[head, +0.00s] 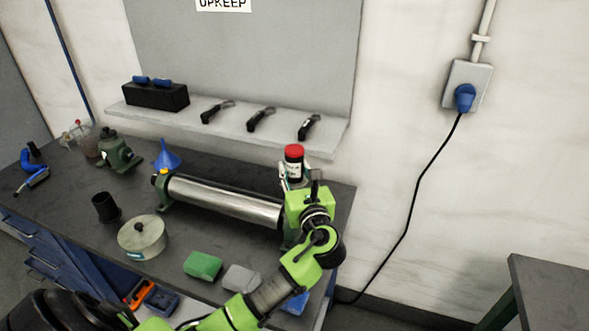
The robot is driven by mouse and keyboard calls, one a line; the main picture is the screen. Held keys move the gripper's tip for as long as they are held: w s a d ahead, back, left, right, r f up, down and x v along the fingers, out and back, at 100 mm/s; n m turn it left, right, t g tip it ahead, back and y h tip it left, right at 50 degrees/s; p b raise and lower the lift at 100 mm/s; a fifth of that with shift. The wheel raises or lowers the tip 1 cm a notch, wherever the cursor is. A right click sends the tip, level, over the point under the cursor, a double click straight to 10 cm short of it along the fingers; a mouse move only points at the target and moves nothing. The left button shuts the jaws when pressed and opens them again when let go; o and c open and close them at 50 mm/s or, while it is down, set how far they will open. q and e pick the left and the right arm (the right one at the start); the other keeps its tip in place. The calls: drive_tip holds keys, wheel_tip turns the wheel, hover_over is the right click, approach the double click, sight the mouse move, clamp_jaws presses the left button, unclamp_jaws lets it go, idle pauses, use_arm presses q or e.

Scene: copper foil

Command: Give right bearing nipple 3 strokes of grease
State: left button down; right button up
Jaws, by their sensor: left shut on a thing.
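A steel roller (225,201) lies across the dark workbench between two green bearing blocks. The left bearing block (163,190) has a yellow cap on top. The right bearing block is mostly hidden behind my left arm, and its nipple cannot be made out. My left gripper (293,176) is at the roller's right end, shut on a dark canister with a red cap and pale label (294,160). The canister is upright, above the right bearing area; whether it touches the bearing cannot be told. My right gripper is not in view.
A blue funnel (167,156), green pump-like unit (117,152), black cup (105,207), round tin (142,237), green block (203,265) and grey block (241,278) stand on the bench. The wall shelf (228,127) holds several black-handled tools. A cable (418,197) hangs at right.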

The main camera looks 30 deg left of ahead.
use_arm(q)
drive_tip(key=shift+f, duration=0.35)
drive_tip(key=shift+s+f, duration=0.1)
drive_tip(key=shift+f, duration=0.85)
idle(0.5)
drive_tip(key=shift+r+p, duration=0.85)
drive_tip(key=shift+r, duration=0.3)
drive_tip(key=shift+p, duration=0.4)
